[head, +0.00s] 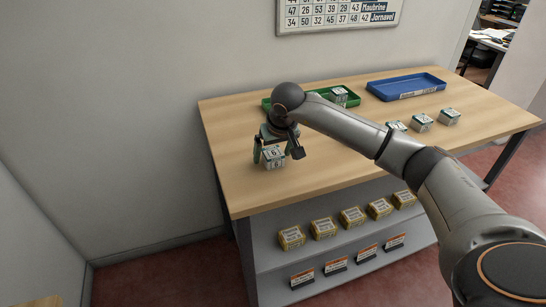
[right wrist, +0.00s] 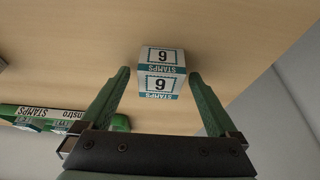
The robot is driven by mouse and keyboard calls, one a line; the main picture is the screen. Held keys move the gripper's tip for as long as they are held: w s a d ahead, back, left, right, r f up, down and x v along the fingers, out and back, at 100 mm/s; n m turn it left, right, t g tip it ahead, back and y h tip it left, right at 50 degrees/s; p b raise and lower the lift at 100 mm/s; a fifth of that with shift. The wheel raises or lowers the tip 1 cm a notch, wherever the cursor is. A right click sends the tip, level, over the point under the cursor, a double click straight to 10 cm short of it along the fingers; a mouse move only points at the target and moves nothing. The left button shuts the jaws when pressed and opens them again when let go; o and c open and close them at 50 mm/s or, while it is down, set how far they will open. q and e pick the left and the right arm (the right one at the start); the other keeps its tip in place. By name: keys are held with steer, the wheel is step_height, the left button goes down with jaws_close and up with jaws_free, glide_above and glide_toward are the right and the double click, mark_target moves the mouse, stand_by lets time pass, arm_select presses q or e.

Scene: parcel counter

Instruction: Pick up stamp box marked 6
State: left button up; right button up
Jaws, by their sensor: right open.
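The stamp box marked 6 (head: 273,158) is a small white and teal box on the wooden counter, near its left front edge. In the right wrist view the same box (right wrist: 160,72) shows its number and the word STAMPS upside down. My right gripper (right wrist: 160,77) is open, with its green fingers on either side of the box in that view. In the head view the right gripper (head: 276,152) is low over the box. I cannot tell whether the fingers touch it. My left gripper is not in view.
A green tray (head: 267,104) with a stamp box (head: 340,96) in it is partly hidden behind my right arm. A blue tray (head: 405,87) stands farther right. More stamp boxes (head: 421,122) sit on the right. Yellow boxes (head: 323,228) line the shelf below.

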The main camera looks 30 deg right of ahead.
steer(key=c, duration=1.5)
steer(key=shift+r, duration=0.1)
